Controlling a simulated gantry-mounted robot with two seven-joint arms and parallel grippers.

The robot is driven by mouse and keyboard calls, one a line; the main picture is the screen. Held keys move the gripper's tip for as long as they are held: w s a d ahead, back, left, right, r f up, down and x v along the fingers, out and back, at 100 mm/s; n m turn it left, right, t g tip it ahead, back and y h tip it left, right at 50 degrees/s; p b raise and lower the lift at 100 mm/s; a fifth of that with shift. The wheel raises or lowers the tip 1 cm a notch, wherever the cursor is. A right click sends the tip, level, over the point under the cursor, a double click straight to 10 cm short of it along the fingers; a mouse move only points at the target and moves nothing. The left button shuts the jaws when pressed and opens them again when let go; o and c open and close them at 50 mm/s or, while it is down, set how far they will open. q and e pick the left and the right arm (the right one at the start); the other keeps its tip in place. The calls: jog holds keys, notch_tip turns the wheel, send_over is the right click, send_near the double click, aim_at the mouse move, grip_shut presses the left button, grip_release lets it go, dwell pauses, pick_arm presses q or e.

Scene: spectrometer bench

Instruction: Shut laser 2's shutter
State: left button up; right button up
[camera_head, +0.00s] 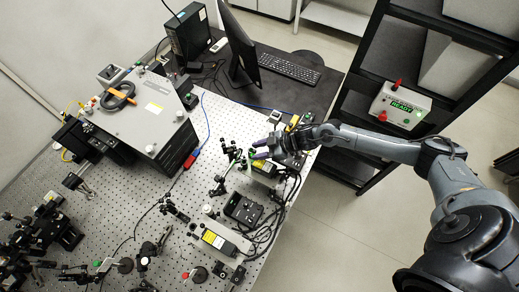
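My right gripper (259,153) is over the right edge of the perforated optical table (190,240), with its arm coming in from the right. It is close to a small laser box with a yellow label (263,168), partly covering it. Small green-and-black parts (234,154) stand just left of the fingertips; I cannot tell whether the fingers touch anything. A second grey laser box with a yellow label (219,241) lies lower on the table. The laser numbers are too small to read, and I cannot make out the shutter. My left gripper is not in view.
A black controller (243,209) and loose cables lie between the laser boxes. A large grey instrument (145,115) stands upper left. A monitor (241,50) and keyboard (289,68) are behind. A box with a green "READY" display (401,106) sits on the rack at right.

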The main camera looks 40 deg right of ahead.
jog(key=shift+d, duration=0.1)
jog(key=shift+s+d+r, duration=0.15)
jog(key=shift+s+d, duration=0.05)
jog(key=shift+s, duration=0.05)
jog(key=v, duration=1)
jog(key=shift+b, duration=0.45)
jog(key=shift+a, duration=0.1)
